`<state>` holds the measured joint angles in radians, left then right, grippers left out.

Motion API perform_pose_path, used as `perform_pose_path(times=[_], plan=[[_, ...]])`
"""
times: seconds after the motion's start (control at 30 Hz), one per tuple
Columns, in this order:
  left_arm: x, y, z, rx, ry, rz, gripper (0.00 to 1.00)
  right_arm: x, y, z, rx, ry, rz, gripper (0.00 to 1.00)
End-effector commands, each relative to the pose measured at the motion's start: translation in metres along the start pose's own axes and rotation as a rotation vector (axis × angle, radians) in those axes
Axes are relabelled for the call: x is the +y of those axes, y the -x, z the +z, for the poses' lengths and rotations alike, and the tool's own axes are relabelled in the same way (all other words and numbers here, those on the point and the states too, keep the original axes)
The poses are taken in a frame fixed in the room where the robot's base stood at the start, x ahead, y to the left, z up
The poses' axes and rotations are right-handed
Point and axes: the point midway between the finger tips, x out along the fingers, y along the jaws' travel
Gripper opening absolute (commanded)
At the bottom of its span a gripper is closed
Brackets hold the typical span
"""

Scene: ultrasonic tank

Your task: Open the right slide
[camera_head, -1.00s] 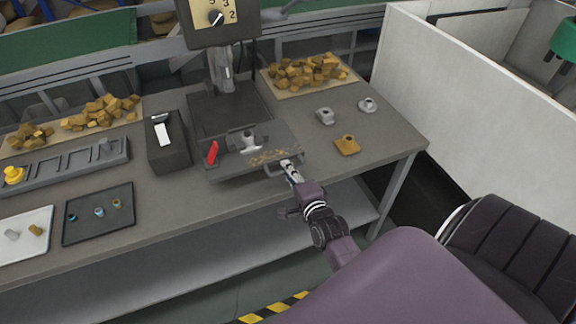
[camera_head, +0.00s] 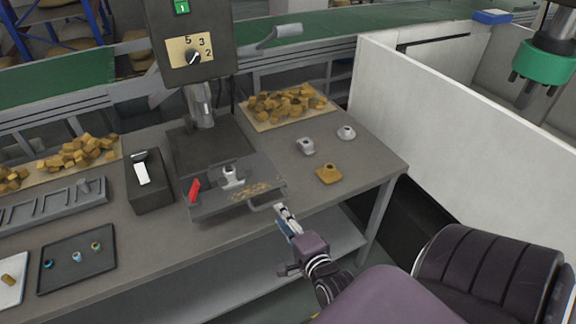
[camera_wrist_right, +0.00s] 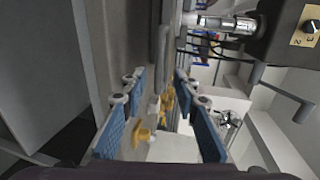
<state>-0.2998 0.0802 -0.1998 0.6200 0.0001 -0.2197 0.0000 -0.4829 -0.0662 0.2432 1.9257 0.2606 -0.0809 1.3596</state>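A dark sliding plate (camera_head: 215,207) sits on the bench below a drill-press-like machine. It carries a small metal part (camera_head: 232,176), a red lever (camera_head: 194,188) and brown chips. A thin metal handle (camera_head: 262,206) sticks out at its front right corner. My right gripper (camera_head: 284,211) is just to the right of this handle and looks apart from it. In the right wrist view my right gripper (camera_wrist_right: 158,92) is open, its blue-padded fingers well apart with nothing clearly held. I cannot tell which thing is the right slide. My left gripper is out of view.
A brown part (camera_head: 329,174) and two grey parts lie on the bench to the right. A black box (camera_head: 150,185) and a black tray (camera_head: 78,257) are to the left. A white-walled enclosure (camera_head: 460,110) stands at the right, with a green tool head (camera_head: 545,66).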

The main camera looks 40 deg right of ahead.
Motion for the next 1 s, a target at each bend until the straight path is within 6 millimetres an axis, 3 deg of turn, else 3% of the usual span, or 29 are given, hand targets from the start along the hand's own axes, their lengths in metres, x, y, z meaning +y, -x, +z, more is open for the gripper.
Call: perform_pose_path(times=[0.1,0.3,0.9,1.0], plan=[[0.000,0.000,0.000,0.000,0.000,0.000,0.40,0.001,0.020,0.000,-0.001,0.000,0.002,0.28],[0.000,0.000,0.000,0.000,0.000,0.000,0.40,0.000,0.036,0.001,-0.001,-0.001,0.000,0.28],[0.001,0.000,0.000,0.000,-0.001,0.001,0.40,0.000,0.038,0.000,0.000,0.000,0.000,0.28],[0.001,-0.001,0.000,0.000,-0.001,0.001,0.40,0.008,0.037,0.003,-0.005,0.013,0.013,0.28]])
